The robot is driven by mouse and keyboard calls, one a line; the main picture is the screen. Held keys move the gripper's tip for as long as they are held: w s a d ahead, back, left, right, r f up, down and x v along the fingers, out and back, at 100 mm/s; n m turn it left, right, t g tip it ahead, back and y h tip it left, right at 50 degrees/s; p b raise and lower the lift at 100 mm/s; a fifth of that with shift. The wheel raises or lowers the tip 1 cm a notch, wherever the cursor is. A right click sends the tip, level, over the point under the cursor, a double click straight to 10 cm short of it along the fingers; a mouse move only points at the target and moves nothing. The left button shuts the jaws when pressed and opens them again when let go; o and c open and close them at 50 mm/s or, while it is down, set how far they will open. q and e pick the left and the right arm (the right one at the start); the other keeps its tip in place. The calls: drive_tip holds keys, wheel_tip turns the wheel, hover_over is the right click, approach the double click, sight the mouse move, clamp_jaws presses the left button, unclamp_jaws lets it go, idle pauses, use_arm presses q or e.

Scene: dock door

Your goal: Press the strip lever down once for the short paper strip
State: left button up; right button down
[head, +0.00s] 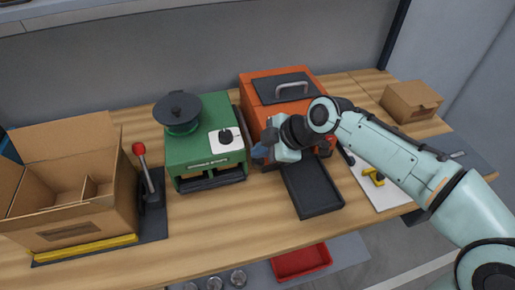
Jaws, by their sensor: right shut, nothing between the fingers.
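My right gripper (261,153) is shut and empty, with dark fingertips pointing left, in front of the orange machine (255,111). Its wrist and arm hide much of that machine's front. A small red part (331,143) shows beside my wrist at the machine's right front; its shape is mostly hidden. A black lever with a red ball (147,172) stands upright between the open cardboard box and the green machine (203,140). I cannot tell from the picture which of these is the strip lever. No paper strip is clearly visible. My left gripper is not in view.
An open cardboard box (68,217) stands at the left with a yellow bar (85,250) before it. A black tray (313,190) lies before the orange machine. A white sheet with a yellow tool (373,175) and a closed box (411,100) are right. A red bin (300,262) sits below.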

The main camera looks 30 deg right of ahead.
drive_tip(key=shift+s+f+b, duration=0.15)
drive_tip(key=shift+f+b, duration=0.9)
drive_tip(key=shift+f, duration=0.1)
idle(0.8)
drive_tip(key=shift+w+r+p, duration=0.15)
drive_tip(key=shift+r+p, duration=0.6)
drive_tip(key=shift+r, duration=0.3)
drive_tip(key=shift+w+r+p, duration=0.15)
drive_tip(key=shift+r+p, duration=0.6)
drive_tip(key=shift+r, duration=0.25)
drive_tip(key=shift+w+r+p, duration=0.2)
drive_tip(key=shift+r+p, duration=0.7)
drive_tip(key=shift+r, duration=0.3)
drive_tip(key=shift+d+r, duration=0.1)
drive_tip(key=shift+r, duration=0.05)
drive_tip(key=r+p, duration=0.2)
drive_tip(key=r, duration=0.1)
drive_tip(key=r+p, duration=0.1)
drive_tip(key=p, duration=0.1)
drive_tip(key=shift+w+r, duration=0.35)
drive_tip(key=shift+w, duration=0.05)
